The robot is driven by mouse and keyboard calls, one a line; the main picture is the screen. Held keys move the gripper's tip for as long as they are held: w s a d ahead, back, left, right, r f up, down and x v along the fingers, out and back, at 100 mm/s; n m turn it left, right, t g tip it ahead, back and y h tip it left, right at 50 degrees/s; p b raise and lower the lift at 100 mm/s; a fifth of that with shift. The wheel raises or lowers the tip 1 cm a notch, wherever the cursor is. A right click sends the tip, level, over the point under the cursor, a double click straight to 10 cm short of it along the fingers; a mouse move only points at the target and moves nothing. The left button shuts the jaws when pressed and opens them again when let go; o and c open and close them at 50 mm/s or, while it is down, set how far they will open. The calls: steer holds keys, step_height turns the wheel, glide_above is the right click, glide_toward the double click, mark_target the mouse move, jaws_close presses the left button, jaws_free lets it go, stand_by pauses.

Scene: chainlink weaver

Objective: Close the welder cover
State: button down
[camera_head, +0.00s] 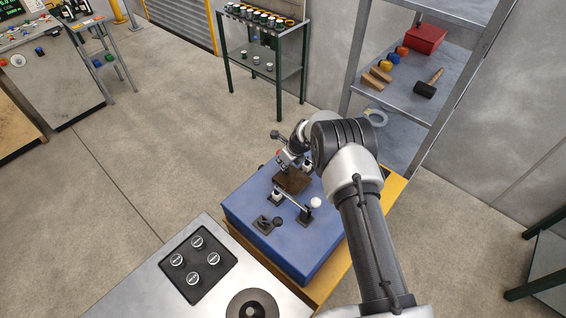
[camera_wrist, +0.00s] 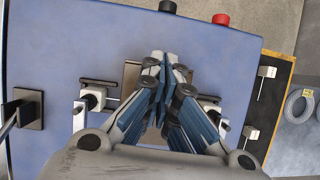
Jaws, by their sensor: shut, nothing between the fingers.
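The welder is a blue box (camera_head: 290,238) on a yellow-edged stand. Its blue top (camera_wrist: 60,45) fills much of the wrist view. A small brown plate (camera_head: 291,181) is in the middle of the top; I cannot tell whether it is the cover. A lever with a white ball knob (camera_head: 316,202) stands in front of it. My gripper (camera_wrist: 172,62) is shut and empty, above the middle of the blue top. It hides most of the brown plate (camera_wrist: 131,73) in the wrist view. I cannot tell whether it touches anything.
Black clamp-like fittings (camera_head: 267,223) stand on the blue top. A black knob (camera_wrist: 167,7) and a red knob (camera_wrist: 221,19) are at its edge. A grey bench with a button panel (camera_head: 198,262) is in front. A shelf (camera_head: 425,112) with tools stands behind. Open floor lies left.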

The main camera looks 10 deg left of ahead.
steer(key=v, duration=1.2)
steer(key=shift+s, duration=0.1)
